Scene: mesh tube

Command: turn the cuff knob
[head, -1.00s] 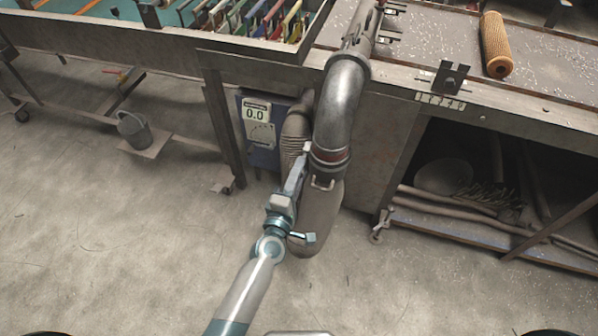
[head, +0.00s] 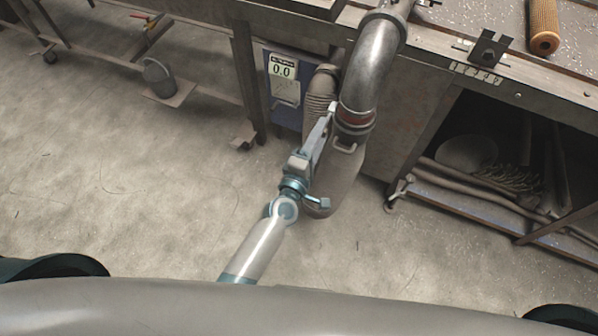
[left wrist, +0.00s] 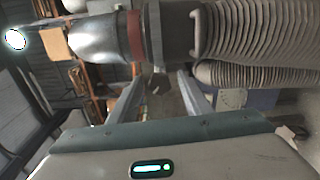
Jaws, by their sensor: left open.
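The cuff (head: 355,127) is a dark clamp band just below a red ring at the lower end of the grey metal elbow pipe (head: 374,65). In the left wrist view the cuff band (left wrist: 155,35) crosses above my fingers. A small dark knob (left wrist: 157,84) seems to hang below it, between the two fingers. In the head view the knob is hidden behind my gripper. My left gripper (head: 328,118) is open, at the left side of the cuff. In the left wrist view its fingers (left wrist: 160,80) stand apart with a gap around the knob; contact cannot be told. My right gripper is not in view.
A ribbed hose (head: 320,95) and a hanging sleeve (head: 345,185) are close to my gripper. A blue box with a 0.0 display (head: 283,70) stands behind. A bench (head: 430,80) carries an orange mesh tube (head: 542,28).

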